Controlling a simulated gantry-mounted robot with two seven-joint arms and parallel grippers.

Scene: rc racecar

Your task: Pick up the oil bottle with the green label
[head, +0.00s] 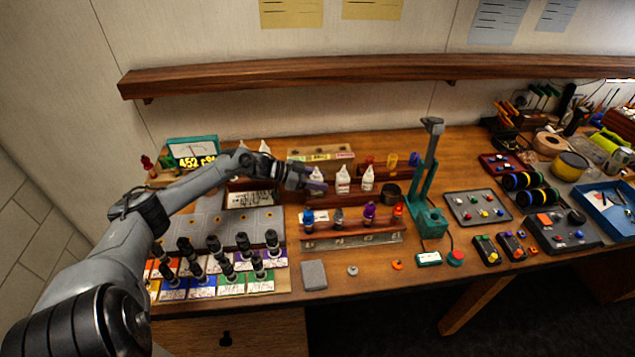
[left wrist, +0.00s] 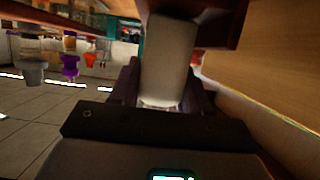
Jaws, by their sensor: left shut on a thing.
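My left gripper (head: 314,187) reaches in from the left to the wooden bottle rack in the middle of the bench. It is shut on a white oil bottle (head: 316,175), whose top shows above the fingers. The left wrist view shows the bottle's pale body (left wrist: 168,65) between the two dark fingers. Its label is hidden, so I cannot tell its colour. Two more white bottles, one in the middle (head: 343,181) and one to its right (head: 367,179), stand beside it in the rack. My right gripper is not in view.
A lower rack (head: 350,238) in front holds blue, grey, purple and orange-capped bottles. A teal stand (head: 430,215) rises to the right. Several black shock absorbers (head: 215,250) stand at the front left. A long wooden shelf (head: 380,72) runs along the wall above.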

